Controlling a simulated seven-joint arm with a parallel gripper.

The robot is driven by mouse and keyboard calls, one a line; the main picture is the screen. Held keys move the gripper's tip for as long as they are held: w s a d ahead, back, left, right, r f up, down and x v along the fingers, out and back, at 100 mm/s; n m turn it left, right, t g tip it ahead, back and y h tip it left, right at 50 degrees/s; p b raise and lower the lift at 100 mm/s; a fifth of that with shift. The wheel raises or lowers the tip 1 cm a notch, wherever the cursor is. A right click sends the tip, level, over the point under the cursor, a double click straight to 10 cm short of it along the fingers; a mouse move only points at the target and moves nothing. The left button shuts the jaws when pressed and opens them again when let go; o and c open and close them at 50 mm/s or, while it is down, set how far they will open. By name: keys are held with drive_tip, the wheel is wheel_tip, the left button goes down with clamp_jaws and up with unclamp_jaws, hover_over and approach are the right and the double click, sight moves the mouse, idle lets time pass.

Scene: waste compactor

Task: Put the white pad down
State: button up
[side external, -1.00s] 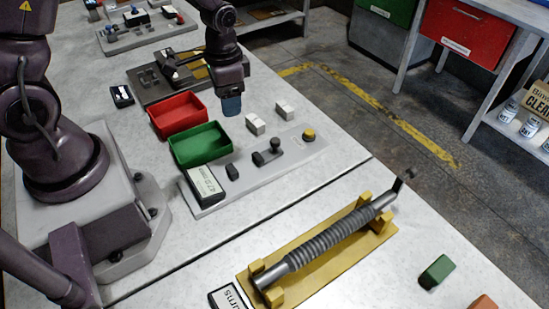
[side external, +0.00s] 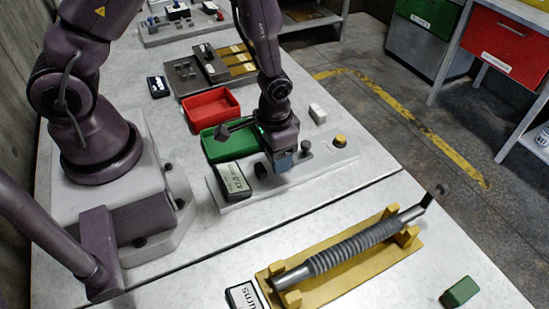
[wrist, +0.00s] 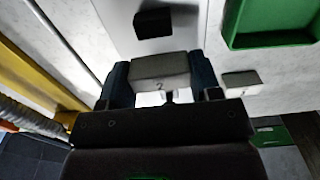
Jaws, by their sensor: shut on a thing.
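My gripper (wrist: 160,80) is shut on a white pad (wrist: 158,69) marked "2", held between its blue fingertips in the wrist view. In the side external view my gripper (side external: 283,163) is low over the grey panel (side external: 235,205), beside its dark block (side external: 260,170) and dark knob (side external: 307,147). The held pad is mostly or wholly hidden there; I cannot tell if it touches the panel. A second white pad (side external: 318,113) lies on the table behind the panel. It also shows in the wrist view (wrist: 241,82).
A green tray (side external: 218,150) and red tray (side external: 211,108) stand behind the panel. A labelled box (side external: 235,178) is at the panel's left end, a yellow button (side external: 340,141) at its right. A yellow cradle with a ribbed tube (side external: 345,252) lies in front.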

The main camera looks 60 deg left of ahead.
drive_tip(key=shift+f, duration=0.95)
drive_tip(key=shift+f, duration=0.1)
drive_tip(key=o, duration=0.9)
wheel_tip(320, 180, up, 12)
drive_tip(key=shift+r, duration=0.2)
drive_tip(key=shift+s+a+r+t, duration=0.5)
drive_tip(key=shift+s+r+t, duration=0.8)
drive_tip(key=shift+r, duration=2.15)
drive_tip(key=shift+s+a+r+t, duration=0.55)
drive_tip(key=shift+s+r, duration=1.4)
drive_tip(key=shift+r, duration=1.5)
drive_tip(key=shift+s+a+r+t, duration=0.45)
drive_tip(key=shift+s+r+t, duration=0.85)
drive_tip(key=shift+r, duration=2.15)
